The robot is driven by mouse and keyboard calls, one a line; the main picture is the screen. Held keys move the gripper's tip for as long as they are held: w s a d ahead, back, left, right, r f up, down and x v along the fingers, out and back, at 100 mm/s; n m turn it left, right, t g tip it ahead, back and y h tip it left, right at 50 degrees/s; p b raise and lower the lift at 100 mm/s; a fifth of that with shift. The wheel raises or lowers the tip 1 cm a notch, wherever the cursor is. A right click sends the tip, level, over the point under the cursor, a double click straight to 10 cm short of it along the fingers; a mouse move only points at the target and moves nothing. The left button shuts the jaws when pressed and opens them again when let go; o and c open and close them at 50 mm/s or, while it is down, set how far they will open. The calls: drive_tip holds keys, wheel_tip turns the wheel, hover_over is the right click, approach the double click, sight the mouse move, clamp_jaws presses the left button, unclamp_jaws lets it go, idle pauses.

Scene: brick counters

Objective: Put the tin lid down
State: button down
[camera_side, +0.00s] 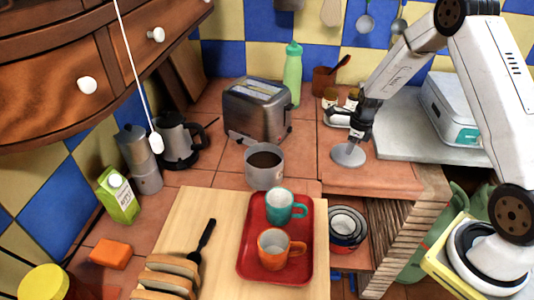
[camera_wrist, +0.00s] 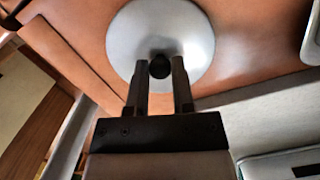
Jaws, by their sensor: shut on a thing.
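The tin lid (camera_side: 348,155) is a round grey metal disc with a dark knob (camera_wrist: 159,67). In the side view it is at the right end of the tiled counter, just below my gripper (camera_side: 355,137). In the wrist view the lid (camera_wrist: 190,32) lies across the top middle, over the orange-brown tiles. My gripper (camera_wrist: 160,75) is shut on the lid's knob, with one finger on each side. I cannot tell whether the lid's rim touches the tiles or is slightly above them.
A pot with dark contents (camera_side: 264,165) stands on the counter left of the lid. A toaster (camera_side: 257,110) is behind it. A red tray (camera_side: 252,250) with two mugs lies on the wooden board in front. Bare tiles (camera_side: 375,178) surround the lid near the counter's edge.

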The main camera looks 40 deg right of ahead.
sight(354, 154)
drive_tip(key=shift+f, duration=0.35)
drive_tip(key=shift+c, duration=2.4)
unclamp_jaws()
drive_tip(key=shift+r, duration=0.15)
wheel_tip(354, 154, up, 12)
drive_tip(key=s, duration=0.1)
drive_tip(key=shift+s+d, duration=0.15)
drive_tip(key=shift+d, duration=0.2)
drive_tip(key=shift+a, duration=0.1)
